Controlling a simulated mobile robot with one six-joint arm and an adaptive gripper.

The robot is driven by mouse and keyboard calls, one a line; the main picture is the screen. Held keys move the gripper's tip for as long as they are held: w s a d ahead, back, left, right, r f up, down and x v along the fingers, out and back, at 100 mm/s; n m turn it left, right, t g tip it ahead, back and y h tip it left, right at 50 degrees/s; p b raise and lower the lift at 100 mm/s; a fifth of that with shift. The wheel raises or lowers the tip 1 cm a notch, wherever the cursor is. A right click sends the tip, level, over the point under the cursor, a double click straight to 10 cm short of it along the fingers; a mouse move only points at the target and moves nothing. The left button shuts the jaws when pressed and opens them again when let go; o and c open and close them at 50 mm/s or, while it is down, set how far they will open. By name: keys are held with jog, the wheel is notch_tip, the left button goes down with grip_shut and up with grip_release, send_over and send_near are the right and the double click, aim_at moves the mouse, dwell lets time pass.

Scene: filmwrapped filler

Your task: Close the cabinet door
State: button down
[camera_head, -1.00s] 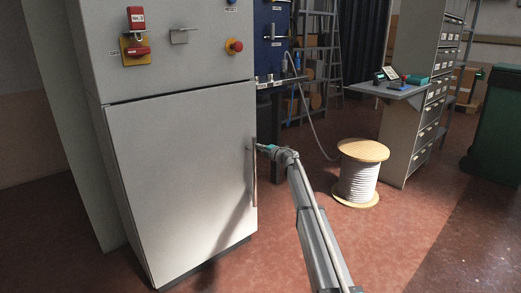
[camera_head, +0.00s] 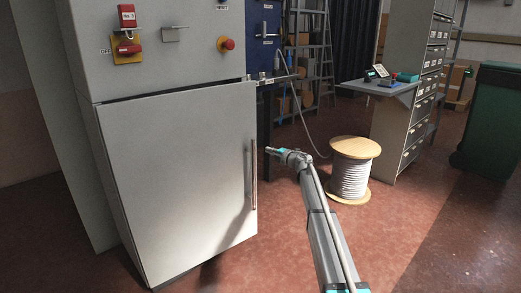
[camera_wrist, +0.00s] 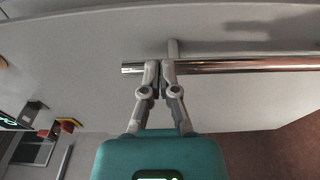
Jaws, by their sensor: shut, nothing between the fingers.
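The cabinet door (camera_head: 180,185) is a large light-grey panel below the switch panel. Its right edge juts a little past the cabinet body above, so it looks slightly ajar. A vertical metal bar handle (camera_head: 253,178) runs along that edge, and the same handle crosses the wrist view (camera_wrist: 245,66). My gripper (camera_head: 268,150) is just right of the handle's upper part, with a small gap in the head view. In the wrist view my gripper's fingertips (camera_wrist: 159,66) are together and overlap the bar near one end. Contact cannot be told there. Nothing is held.
The upper panel carries a red lockout (camera_head: 127,30) and a red button (camera_head: 226,44). A cable spool (camera_head: 350,175) stands on the floor right of my arm. A drawer cabinet (camera_head: 405,140) and a green bin (camera_head: 490,120) are farther right. Floor in front is clear.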

jog(key=shift+w+d+v, duration=0.1)
jog(key=shift+v, duration=0.9)
jog(key=shift+w+d+v, duration=0.1)
jog(key=shift+w+v, duration=0.05)
jog(key=shift+v, duration=0.85)
jog(key=shift+s, duration=0.1)
jog(key=m+t+h+b, duration=0.1)
jog(key=m+t+h, duration=0.3)
jog(key=h, duration=0.1)
send_near(254, 153)
jog(key=v, duration=0.6)
jog(key=shift+s+a, duration=0.1)
jog(key=shift+s, duration=0.25)
jog(key=shift+w, duration=0.15)
jog(key=x, duration=1.3)
jog(key=shift+w+a, duration=0.15)
jog(key=shift+w, duration=0.2)
jog(key=shift+w, duration=0.1)
